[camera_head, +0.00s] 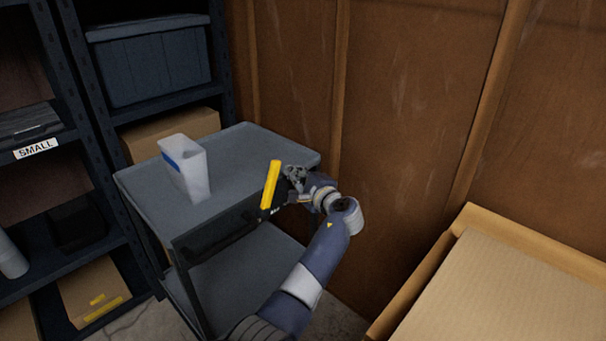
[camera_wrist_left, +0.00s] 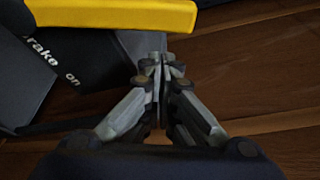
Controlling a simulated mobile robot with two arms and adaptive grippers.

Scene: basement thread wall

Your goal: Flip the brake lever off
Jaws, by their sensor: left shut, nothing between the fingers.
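The yellow brake lever (camera_head: 271,184) stands nearly upright at the right front corner of the grey cart (camera_head: 240,147). In the left wrist view the lever (camera_wrist_left: 115,14) crosses the top left, above a dark panel (camera_wrist_left: 85,65) with the white words "brake" and "on". My left gripper (camera_head: 291,178) is just right of the lever in the head view. In the left wrist view its fingertips (camera_wrist_left: 158,66) are together with nothing between them, below the lever's right end. I cannot tell whether they touch the lever. My right gripper is in neither view.
A white bin with a blue mark (camera_head: 187,168) stands on the cart's top. Dark shelves (camera_head: 75,130) with boxes are at the left. A wooden wall (camera_head: 410,90) is behind, and a large cardboard box (camera_head: 500,290) is at the lower right.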

